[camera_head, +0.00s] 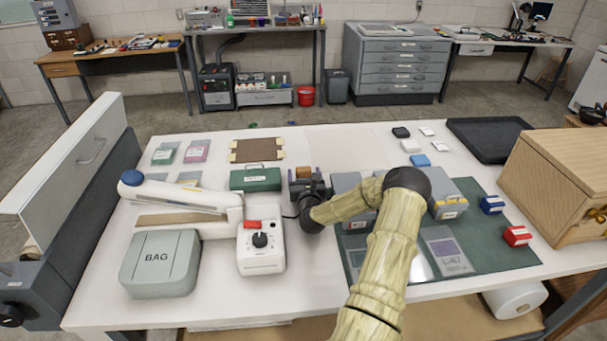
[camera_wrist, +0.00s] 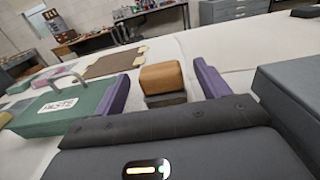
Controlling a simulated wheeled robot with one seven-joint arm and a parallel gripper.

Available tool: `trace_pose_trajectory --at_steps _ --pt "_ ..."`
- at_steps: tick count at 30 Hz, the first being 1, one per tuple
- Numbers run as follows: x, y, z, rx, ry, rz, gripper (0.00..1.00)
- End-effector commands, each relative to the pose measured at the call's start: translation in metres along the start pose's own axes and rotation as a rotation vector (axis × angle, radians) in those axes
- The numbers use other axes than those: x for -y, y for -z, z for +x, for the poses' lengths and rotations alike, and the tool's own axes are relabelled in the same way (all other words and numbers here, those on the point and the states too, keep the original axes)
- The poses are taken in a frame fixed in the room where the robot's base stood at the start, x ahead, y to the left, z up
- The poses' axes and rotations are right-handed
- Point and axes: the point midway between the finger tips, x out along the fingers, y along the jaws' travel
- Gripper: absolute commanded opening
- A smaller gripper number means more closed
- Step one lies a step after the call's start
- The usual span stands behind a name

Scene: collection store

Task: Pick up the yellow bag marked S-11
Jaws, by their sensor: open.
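No bag with a readable S-11 mark shows. Small flat bags lie at the table's back left in the head view: a green one (camera_head: 164,156), a pink one (camera_head: 197,150), and a yellowish one (camera_head: 189,177) partly hidden behind the white sealer (camera_head: 185,195). Its mark cannot be read. My gripper (camera_head: 306,182) is over the middle of the table, right of these bags. In the wrist view my gripper (camera_wrist: 162,78) has its purple fingers apart, with a brown-topped block (camera_wrist: 162,78) seen between them; contact cannot be told.
A green case (camera_head: 255,180) stands left of my gripper, grey boxes (camera_head: 447,197) to its right. A white device with a dial (camera_head: 261,250) and a grey BAG box (camera_head: 160,265) stand in front. A wooden cabinet (camera_head: 555,185) stands at the right. The table's back middle is mostly clear.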

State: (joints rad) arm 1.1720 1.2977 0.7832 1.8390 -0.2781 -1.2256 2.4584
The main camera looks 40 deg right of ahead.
Motion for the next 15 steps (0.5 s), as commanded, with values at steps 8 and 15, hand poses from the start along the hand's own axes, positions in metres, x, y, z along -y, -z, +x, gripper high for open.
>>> trace_pose_trajectory --at_steps 8,15 --pt "0.000 0.000 0.026 0.000 0.001 0.000 0.75" --pt "0.000 0.001 0.027 -0.001 0.000 0.000 0.75"
